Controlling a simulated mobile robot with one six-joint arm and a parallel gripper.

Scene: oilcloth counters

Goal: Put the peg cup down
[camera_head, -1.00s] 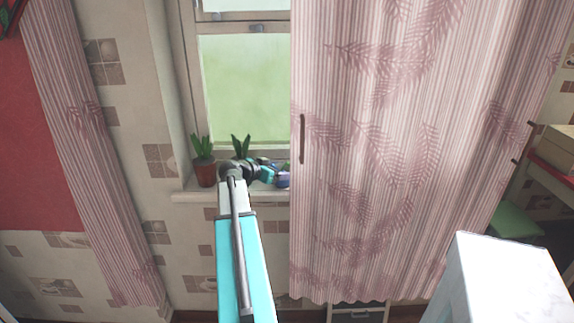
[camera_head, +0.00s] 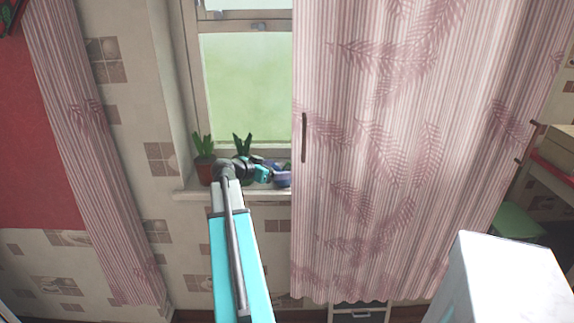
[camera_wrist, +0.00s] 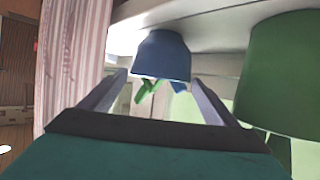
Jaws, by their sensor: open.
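The peg cup (camera_wrist: 163,55) is blue, with green and blue pegs at its mouth. In the wrist view, which looks upside down, its base meets the pale window sill (camera_wrist: 218,38), so it appears to stand there upright. My gripper (camera_wrist: 157,79) is open, with one finger on each side of the cup's mouth and visible gaps beside it. In the head view my gripper (camera_head: 274,176) is at the sill (camera_head: 190,194), just left of the curtain. The cup is small and hard to separate from the gripper there.
A potted plant (camera_head: 204,165) stands on the sill to the left, and another plant (camera_head: 242,145) rises behind my wrist. A large green pot (camera_wrist: 290,72) is close to the right finger in the wrist view. The striped curtain (camera_head: 400,150) hangs close on the right.

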